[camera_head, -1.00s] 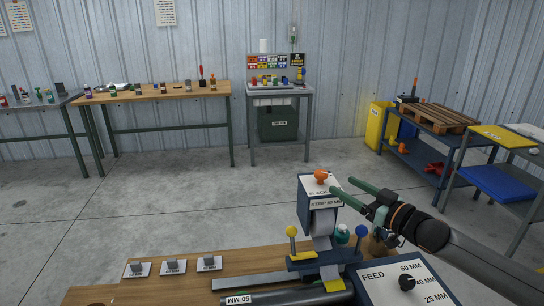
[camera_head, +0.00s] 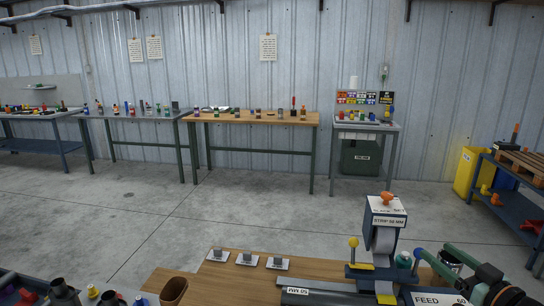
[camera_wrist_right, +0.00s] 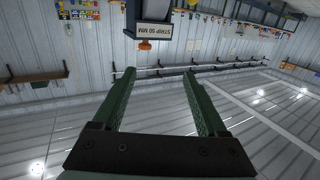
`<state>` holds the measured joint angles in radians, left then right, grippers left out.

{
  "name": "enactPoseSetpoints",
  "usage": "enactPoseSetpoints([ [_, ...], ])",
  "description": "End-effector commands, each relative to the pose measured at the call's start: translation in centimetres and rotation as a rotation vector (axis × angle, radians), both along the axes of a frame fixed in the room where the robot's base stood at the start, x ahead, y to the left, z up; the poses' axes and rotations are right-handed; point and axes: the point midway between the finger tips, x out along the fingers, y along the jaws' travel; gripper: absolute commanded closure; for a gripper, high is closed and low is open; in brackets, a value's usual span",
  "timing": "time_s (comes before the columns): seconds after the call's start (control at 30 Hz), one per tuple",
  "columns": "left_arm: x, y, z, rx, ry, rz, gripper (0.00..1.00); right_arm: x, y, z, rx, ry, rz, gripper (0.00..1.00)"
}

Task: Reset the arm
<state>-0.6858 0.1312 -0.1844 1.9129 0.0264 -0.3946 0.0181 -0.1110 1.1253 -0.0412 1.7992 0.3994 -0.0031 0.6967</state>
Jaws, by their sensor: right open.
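My right gripper (camera_head: 432,251) comes in at the lower right of the head view, its two green fingers apart and nothing between them. It is to the right of the strip dispenser (camera_head: 383,221), lower in the picture than its orange knob (camera_head: 387,197). In the right wrist view my gripper (camera_wrist_right: 160,74) is open and empty. The dispenser's white "STRIP 50 MM" label (camera_wrist_right: 153,29) and orange knob (camera_wrist_right: 145,45) show upside down beyond the fingertips. My left gripper is not in view.
The dispenser stands on a wooden bench (camera_head: 225,272) with a FEED panel (camera_head: 432,299) and yellow- and blue-knobbed levers. Small labelled plates lie to the left. A bin with pipe parts is at the lower left. Tables line the far wall; open floor lies between.

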Motion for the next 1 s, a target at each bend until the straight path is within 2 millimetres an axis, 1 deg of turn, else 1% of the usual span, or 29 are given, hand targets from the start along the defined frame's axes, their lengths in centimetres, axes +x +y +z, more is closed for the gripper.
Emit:
enactPoseSetpoints([
  [0.03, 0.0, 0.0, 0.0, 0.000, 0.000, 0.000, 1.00, -0.8, 1.4, -2.9, 0.005, 0.058, -0.011, 0.25],
  [0.07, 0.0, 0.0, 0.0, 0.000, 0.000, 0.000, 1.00, -1.2, 2.0, -4.3, -0.003, 0.089, -0.021, 0.25],
  [0.1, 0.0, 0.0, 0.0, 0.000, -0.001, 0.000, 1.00, -1.8, 2.9, -6.0, -0.014, 0.132, -0.035, 0.25],
  [0.17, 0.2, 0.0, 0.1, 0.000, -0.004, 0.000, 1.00, -2.9, 4.3, -8.6, -0.034, 0.199, -0.053, 0.25],
  [0.2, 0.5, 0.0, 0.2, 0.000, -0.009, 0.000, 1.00, -3.8, 5.2, -10.4, -0.047, 0.247, -0.064, 0.25],
  [0.27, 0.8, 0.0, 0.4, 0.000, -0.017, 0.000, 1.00, -5.5, 6.9, -12.9, -0.070, 0.324, -0.080, 0.25],
  [0.3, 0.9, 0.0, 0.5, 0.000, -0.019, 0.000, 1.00, -6.8, 8.0, -14.5, -0.089, 0.379, -0.090, 0.25],
  [0.37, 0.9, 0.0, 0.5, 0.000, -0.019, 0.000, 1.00, -9.1, 9.8, -16.8, -0.115, 0.470, -0.101, 0.25],
  [0.4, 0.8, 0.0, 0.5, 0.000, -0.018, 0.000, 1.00, -10.7, 11.0, -18.2, -0.134, 0.532, -0.107, 0.25],
  [0.47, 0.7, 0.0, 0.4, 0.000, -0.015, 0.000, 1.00, -13.3, 12.6, -19.8, -0.162, 0.626, -0.113, 0.25],
  [0.5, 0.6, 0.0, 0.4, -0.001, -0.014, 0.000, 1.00, -15.0, 13.5, -20.6, -0.177, 0.683, -0.116, 0.25],
  [0.6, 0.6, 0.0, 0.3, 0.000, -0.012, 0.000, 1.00, -18.5, 15.1, -21.9, -0.209, 0.805, -0.117, 0.25],
  [0.7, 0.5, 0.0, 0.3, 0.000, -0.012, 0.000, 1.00, -21.3, 16.4, -22.4, -0.229, 0.901, -0.112, 0.25],
  [0.87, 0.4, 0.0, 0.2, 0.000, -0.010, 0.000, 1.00, -25.1, 17.8, -22.8, -0.246, 1.029, -0.099, 0.25],
  [1.0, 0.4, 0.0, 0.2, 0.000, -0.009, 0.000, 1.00, -28.1, 18.9, -22.6, -0.249, 1.129, -0.084, 0.25],
])
